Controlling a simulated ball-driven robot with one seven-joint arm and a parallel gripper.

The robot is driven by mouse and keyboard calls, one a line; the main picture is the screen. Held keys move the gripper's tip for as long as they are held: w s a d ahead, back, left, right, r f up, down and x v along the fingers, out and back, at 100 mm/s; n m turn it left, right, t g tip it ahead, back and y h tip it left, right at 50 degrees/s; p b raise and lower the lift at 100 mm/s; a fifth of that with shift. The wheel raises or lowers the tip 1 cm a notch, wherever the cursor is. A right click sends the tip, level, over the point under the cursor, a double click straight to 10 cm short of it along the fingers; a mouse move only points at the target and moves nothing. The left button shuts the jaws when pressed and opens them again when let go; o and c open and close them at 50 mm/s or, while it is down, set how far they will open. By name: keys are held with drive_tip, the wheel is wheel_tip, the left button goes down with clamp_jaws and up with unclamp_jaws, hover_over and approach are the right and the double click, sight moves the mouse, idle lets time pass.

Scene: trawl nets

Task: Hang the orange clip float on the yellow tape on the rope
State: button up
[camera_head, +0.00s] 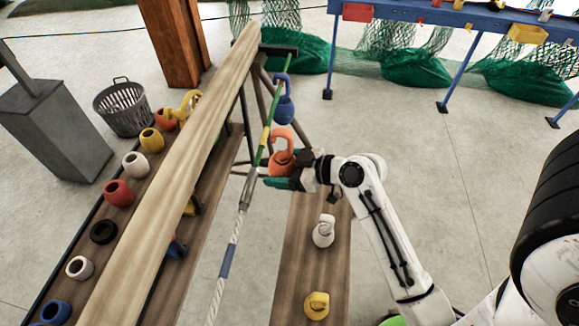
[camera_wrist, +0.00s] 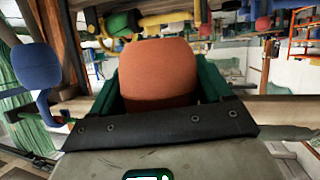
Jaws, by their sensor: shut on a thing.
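The orange clip float (camera_head: 281,163) is held in my gripper (camera_head: 280,178), close to the right side of the rope (camera_head: 236,235). Its curved hook points up and sits beside the rope near the yellow tape (camera_head: 264,136). I cannot tell whether the hook is around the rope. In the wrist view, the orange float (camera_wrist: 158,73) fills the space between the green fingers of my gripper (camera_wrist: 158,88). Its hook is hidden there. The yellow tape sits on a green stretch of the rope.
A blue float (camera_head: 284,108) hangs higher on the rope; the wrist view shows a blue float (camera_wrist: 36,68) at left. A long wooden beam (camera_head: 165,190) runs left of the rope. White (camera_head: 323,231) and yellow (camera_head: 317,305) floats stand on a plank below my arm.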

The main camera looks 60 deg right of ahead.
drive_tip(key=shift+s+a+f+b+x, duration=0.15)
drive_tip(key=shift+b+x, duration=0.15)
drive_tip(key=shift+x, duration=0.55)
drive_tip(key=shift+a+f+b+x, duration=0.1)
drive_tip(key=shift+a+b+x, duration=0.2)
drive_tip(key=shift+x, duration=0.6)
drive_tip(key=shift+s+a+f+b+x, duration=0.1)
drive_tip(key=shift+b+x, duration=0.25)
drive_tip(key=shift+x, duration=0.5)
drive_tip(key=o, duration=1)
drive_tip(key=b+v, duration=0.2)
drive_tip(key=v, duration=0.8)
drive_tip(key=shift+s+d+r, duration=0.15)
drive_tip(key=shift+s, duration=0.2)
